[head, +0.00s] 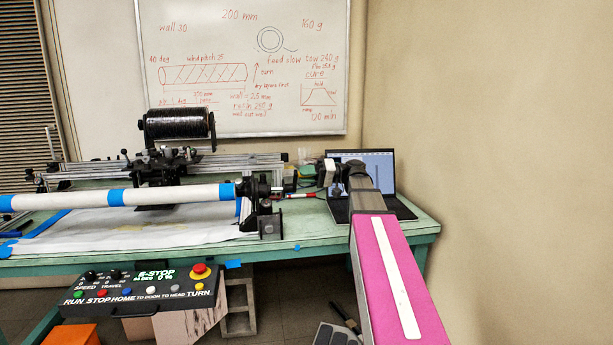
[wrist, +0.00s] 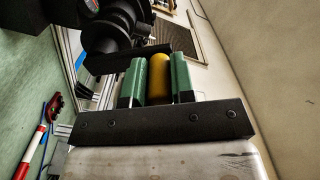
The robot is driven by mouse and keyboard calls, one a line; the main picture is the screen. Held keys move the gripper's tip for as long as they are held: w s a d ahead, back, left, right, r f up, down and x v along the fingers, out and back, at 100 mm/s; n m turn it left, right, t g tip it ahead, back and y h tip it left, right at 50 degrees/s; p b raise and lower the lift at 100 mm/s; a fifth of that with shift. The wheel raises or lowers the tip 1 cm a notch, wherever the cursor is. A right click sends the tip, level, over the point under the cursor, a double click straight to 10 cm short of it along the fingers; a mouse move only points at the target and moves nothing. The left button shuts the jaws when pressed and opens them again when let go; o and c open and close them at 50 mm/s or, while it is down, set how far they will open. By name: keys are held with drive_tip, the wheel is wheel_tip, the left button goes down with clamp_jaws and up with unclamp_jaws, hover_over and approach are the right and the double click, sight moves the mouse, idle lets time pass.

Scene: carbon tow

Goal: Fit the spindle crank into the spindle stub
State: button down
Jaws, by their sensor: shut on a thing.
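My gripper (wrist: 158,72) is shut on the spindle crank by its yellow handle (wrist: 159,82), which shows between the green finger pads in the wrist view. A flat black bar, seemingly the crank's arm (wrist: 128,58), lies across just beyond the fingertips. Round black spindle parts (wrist: 112,27) stand right beyond the bar, at upper left. In the head view the spindle end (head: 264,189) is at the right end of the white tube, left of my arm. The stub itself is not clearly seen. I cannot tell whether crank and stub touch.
An open laptop (head: 380,170) stands behind my arm on the green bench (head: 330,222). A red-and-white marker (wrist: 30,150) lies on the bench beside my gripper. The white tube (head: 170,194) runs left from the spindle. A control box (head: 140,290) hangs at the front edge.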

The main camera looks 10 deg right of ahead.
drive_tip(key=shift+a, duration=1.25)
idle(2.2)
drive_tip(key=c, duration=0.9)
unclamp_jaws()
drive_tip(key=shift+d, duration=0.1)
drive_tip(key=d, duration=1)
drive_tip(key=shift+d, duration=0.25)
